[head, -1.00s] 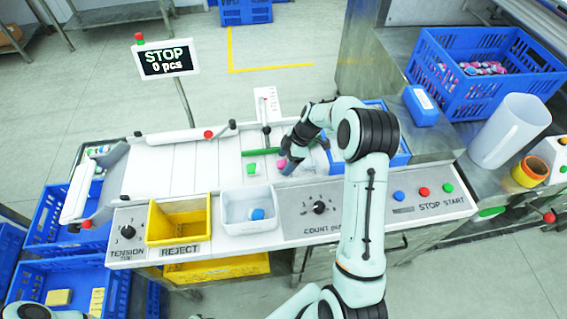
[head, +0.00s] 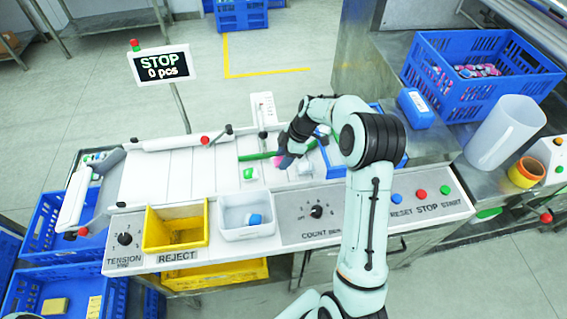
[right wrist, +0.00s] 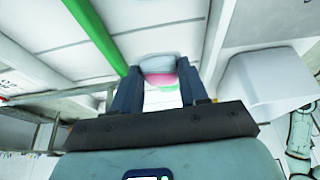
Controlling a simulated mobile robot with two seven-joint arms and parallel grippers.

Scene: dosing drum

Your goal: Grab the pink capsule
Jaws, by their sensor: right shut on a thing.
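The pink capsule (head: 281,161) is at the tip of my right gripper (head: 287,158), over the right part of the white conveyor deck in the head view. In the right wrist view the capsule (right wrist: 160,80) sits between the two fingers, its pale end pointing away and its pink part nearer the palm. My right gripper (right wrist: 160,92) is shut on it. In the head view the gripper and wrist partly hide it. I cannot tell whether it touches the deck. My left gripper is not in view.
A white and green capsule (head: 249,174) lies on the deck beside the green bar (head: 257,156). A white bin (head: 246,233) holds a blue and white capsule, beside a yellow reject bin (head: 176,240). A blue crate (head: 430,70) and a clear cylinder (head: 505,135) stand right.

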